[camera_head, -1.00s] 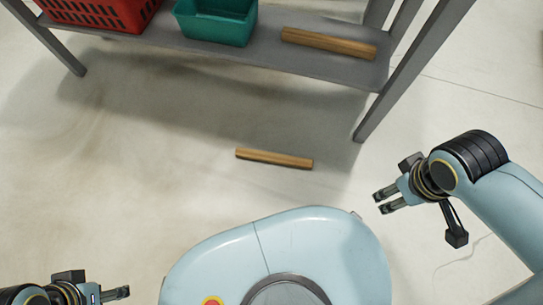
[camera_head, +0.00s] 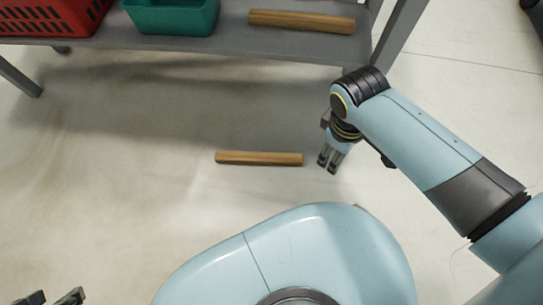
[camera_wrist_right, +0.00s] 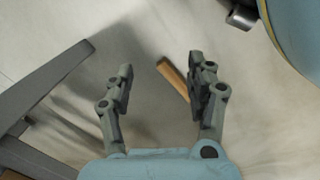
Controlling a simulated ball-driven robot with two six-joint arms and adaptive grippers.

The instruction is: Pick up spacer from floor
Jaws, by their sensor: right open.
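The wooden spacer (camera_head: 259,158) lies flat on the pale floor in front of the shelf. My right gripper (camera_head: 327,168) is just right of the spacer's right end, pointing down, open and empty. In the right wrist view the spacer (camera_wrist_right: 172,78) shows beyond the fingers, partly hidden behind the right one. The open fingers (camera_wrist_right: 158,80) are apart with nothing between them. My left gripper (camera_head: 58,298) shows only as fingertips at the bottom left edge, with a gap between them.
A grey shelf (camera_head: 170,42) stands behind the spacer, with a red crate (camera_head: 48,14), a teal bin (camera_head: 172,18) and another wooden piece (camera_head: 302,21) on it. A shelf leg (camera_head: 400,30) rises behind my right arm. Floor left of the spacer is clear.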

